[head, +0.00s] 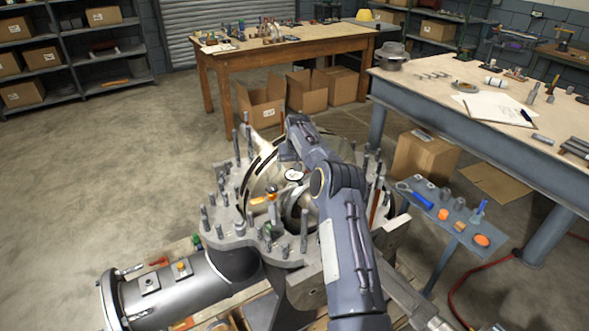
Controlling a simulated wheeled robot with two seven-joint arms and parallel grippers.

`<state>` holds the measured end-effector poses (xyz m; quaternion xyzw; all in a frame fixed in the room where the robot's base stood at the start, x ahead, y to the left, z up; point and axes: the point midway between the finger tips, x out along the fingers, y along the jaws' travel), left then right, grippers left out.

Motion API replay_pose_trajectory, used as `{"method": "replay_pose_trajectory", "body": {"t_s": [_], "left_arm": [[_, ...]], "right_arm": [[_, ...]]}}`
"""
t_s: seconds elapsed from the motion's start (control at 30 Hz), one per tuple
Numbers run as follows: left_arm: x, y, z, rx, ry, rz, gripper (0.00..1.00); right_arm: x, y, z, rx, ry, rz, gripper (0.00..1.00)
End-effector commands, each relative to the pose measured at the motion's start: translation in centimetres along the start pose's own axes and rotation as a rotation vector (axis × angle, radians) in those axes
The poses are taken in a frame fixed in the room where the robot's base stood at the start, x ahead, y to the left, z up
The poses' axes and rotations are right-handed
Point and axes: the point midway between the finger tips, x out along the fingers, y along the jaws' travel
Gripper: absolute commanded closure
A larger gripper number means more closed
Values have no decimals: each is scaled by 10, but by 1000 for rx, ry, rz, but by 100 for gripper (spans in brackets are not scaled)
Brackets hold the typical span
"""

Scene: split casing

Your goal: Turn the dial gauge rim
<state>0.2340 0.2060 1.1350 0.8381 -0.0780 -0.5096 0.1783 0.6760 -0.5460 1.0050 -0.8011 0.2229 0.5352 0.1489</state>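The dial gauge (294,175) shows as a small round white face with a dark rim, in the middle of the open casing (231,224). My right arm comes in from the bottom right and bends over the casing, just right of the gauge. Its gripper is hidden behind the arm links or inside the casing, so I cannot see its fingers or whether they touch the rim. My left gripper is not in view. An orange piece (271,196) sits just left of and below the gauge.
Upright studs (304,230) ring the casing flange and crowd the space around the arm. A small tool stand (450,214) is on the right, below a large workbench (420,85). A wooden table (290,45) stands behind. The floor at left is clear.

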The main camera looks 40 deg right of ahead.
Motion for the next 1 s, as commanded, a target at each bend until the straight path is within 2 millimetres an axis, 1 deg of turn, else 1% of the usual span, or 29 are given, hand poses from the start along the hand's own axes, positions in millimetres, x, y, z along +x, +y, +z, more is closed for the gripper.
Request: {"method": "replay_pose_trajectory", "body": {"t_s": [0.03,0.1,0.3,0.43,0.67,0.7,1.0], "left_arm": [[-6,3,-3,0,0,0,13],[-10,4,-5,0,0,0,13],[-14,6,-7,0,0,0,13],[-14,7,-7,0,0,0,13],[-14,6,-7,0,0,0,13],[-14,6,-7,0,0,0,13],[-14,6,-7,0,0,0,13]], "right_arm": [[8,0,0,0,-4,0,13],[20,0,0,0,-3,1,13],[39,0,-1,0,0,0,13],[44,0,0,0,0,0,13],[44,0,0,-1,0,0,13],[44,0,0,-1,0,0,15],[44,0,0,-1,0,0,54]]}}
